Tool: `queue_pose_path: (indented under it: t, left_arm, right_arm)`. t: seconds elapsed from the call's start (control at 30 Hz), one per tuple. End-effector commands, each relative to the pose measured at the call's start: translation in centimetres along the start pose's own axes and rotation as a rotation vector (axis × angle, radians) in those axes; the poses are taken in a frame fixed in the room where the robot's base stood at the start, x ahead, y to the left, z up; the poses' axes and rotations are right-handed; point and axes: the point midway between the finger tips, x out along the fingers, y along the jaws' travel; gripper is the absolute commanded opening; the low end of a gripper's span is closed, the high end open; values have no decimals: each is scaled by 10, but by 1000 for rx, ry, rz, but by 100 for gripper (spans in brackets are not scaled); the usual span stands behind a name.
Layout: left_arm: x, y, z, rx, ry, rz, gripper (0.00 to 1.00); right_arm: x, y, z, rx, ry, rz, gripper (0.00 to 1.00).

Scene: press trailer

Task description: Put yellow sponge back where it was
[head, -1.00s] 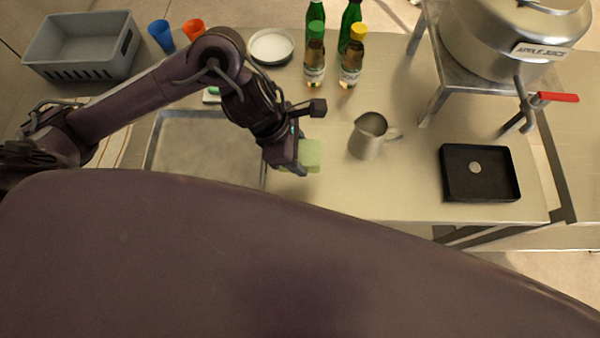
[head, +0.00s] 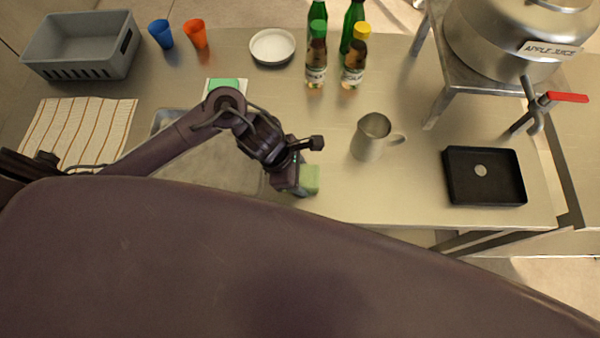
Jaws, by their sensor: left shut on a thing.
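My left gripper (head: 297,181) is shut on a pale yellow-green sponge (head: 311,180), near the front edge of the table, just right of the grey metal tray (head: 205,170). Whether the sponge touches the table I cannot tell. A second, greener pad (head: 224,86) lies on a white square behind my left arm. My right gripper is not in view.
A metal pitcher (head: 368,138) stands right of the sponge, and a black tray (head: 483,176) further right. Bottles (head: 315,62), a white dish (head: 272,47), two cups (head: 161,35) and a grey crate (head: 83,46) stand behind. A striped cloth (head: 78,131) lies left.

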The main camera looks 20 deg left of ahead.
Motion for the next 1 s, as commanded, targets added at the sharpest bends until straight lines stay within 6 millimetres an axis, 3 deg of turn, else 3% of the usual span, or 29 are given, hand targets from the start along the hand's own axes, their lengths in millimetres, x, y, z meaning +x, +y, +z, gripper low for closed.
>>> queue_pose_path:
  t: [0.2,0.23,0.37,0.77,1.0]
  left_arm:
    - [4,0,-2,1,-1,1,32]
    - [3,0,-1,1,-1,0,57]
    - [2,0,-1,0,-1,0,74]
    - [-4,0,2,-1,0,-1,75]
    - [-47,2,-1,7,1,9,75]
  right_arm:
    - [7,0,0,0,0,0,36]
    - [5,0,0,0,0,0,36]
    - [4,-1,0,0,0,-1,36]
    - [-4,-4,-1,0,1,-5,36]
    - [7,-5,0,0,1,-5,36]
